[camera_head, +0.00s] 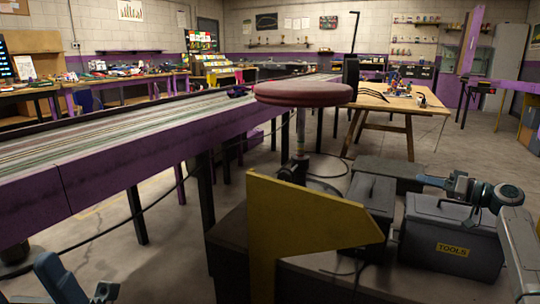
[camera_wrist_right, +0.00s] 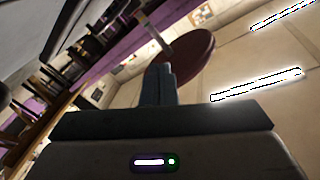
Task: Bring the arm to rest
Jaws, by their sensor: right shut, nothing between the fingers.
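My right arm comes in at the right edge of the head view and bends to the left. Its gripper (camera_head: 432,181) is above the black toolbox and points left. In the right wrist view the two fingers (camera_wrist_right: 158,85) are together, with nothing between them.
A black toolbox (camera_head: 452,243) marked TOOLS sits under the right gripper. A round red stool seat (camera_head: 302,94) stands ahead. The purple-sided slot track (camera_head: 110,178) runs along the left. A wooden table (camera_head: 388,101) stands beyond the stool, with open floor to its right.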

